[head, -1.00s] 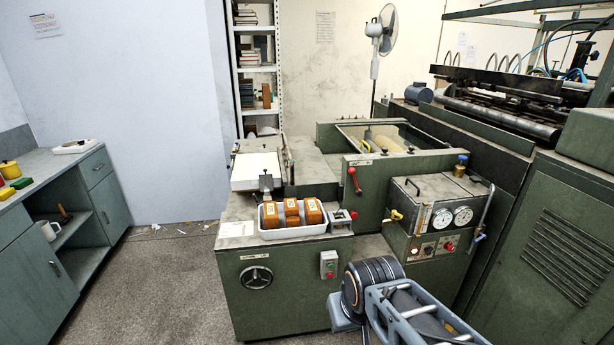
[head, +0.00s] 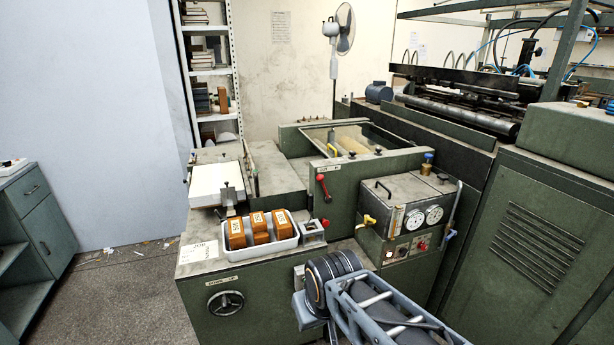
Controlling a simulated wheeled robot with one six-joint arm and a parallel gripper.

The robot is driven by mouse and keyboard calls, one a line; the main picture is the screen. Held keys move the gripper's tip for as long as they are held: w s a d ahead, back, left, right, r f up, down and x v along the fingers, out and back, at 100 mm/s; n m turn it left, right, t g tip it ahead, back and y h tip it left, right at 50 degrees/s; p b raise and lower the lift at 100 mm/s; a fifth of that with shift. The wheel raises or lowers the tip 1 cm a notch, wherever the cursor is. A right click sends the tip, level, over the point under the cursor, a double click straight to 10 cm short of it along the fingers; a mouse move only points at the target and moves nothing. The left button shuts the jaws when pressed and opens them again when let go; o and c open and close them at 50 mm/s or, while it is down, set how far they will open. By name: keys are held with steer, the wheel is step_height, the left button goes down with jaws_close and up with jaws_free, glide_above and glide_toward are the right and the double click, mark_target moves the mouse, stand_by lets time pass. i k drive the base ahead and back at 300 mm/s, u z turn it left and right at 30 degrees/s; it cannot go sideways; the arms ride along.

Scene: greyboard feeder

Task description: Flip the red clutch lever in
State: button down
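The red clutch lever (head: 323,187) stands on the front face of a green panel in the middle of the machine. Its red grip leans slightly, with the top end to the left. Nothing touches it. My arm comes up from the bottom of the head view, in front of the machine and below the lever. My gripper's fingers do not show, so I cannot see whether they are open or shut.
A white tray (head: 284,245) of orange-brown blocks sits on the near cabinet, left of the lever. A gauge box (head: 408,210) with a yellow-handled valve (head: 368,220) stands to the right. A large green cabinet (head: 545,240) fills the right.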

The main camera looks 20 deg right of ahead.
mark_target(329, 200)
steer(key=i, duration=1.35)
